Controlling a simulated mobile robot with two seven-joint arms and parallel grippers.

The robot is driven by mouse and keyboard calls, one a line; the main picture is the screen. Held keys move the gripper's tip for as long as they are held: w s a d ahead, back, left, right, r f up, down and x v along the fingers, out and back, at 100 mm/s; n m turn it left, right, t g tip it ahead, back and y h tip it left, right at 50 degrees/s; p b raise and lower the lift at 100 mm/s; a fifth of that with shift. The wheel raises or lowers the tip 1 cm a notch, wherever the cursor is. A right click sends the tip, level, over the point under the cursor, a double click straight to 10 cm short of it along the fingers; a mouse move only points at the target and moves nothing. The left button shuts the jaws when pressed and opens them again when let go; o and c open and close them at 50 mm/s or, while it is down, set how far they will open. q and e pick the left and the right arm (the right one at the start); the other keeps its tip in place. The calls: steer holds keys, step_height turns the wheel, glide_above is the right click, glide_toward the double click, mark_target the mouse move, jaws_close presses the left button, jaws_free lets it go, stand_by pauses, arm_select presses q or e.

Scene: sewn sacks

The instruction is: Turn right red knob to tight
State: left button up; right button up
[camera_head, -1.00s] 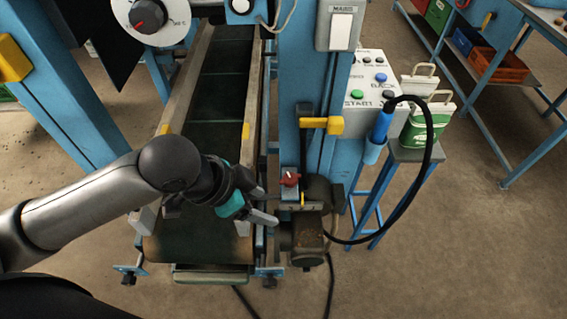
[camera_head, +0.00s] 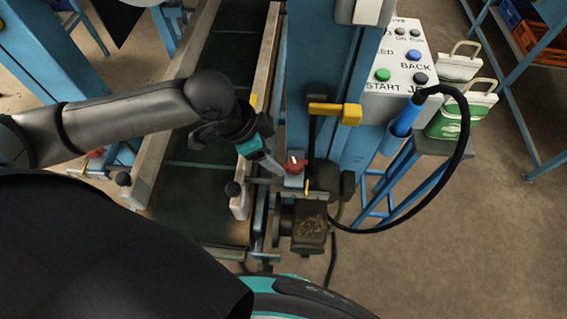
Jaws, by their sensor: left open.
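The right red knob (camera_head: 295,163) sits on a small grey block at the right side of the conveyor, below the yellow handle. A light mark shows on its top. My left gripper (camera_head: 274,172) is open just left of the knob, its fingers pointing toward it. One fingertip appears close to the knob; I cannot tell whether it touches. Another red knob (camera_head: 96,153) shows at the left side of the conveyor, partly hidden below my left arm. My right gripper is not in view.
A yellow handle (camera_head: 335,113) juts from the blue post above the knob. A motor (camera_head: 309,228) hangs below it. The control box (camera_head: 401,75), a black looped cable (camera_head: 466,130) and a stand with sacks are at the right. The conveyor belt (camera_head: 190,205) lies left.

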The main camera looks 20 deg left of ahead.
mark_target(286, 167)
arm_select(q)
steer(key=b+x, duration=0.1)
steer(key=x, duration=0.5)
steer(key=shift+w, duration=0.1)
jaws_close()
stand_by(0.4)
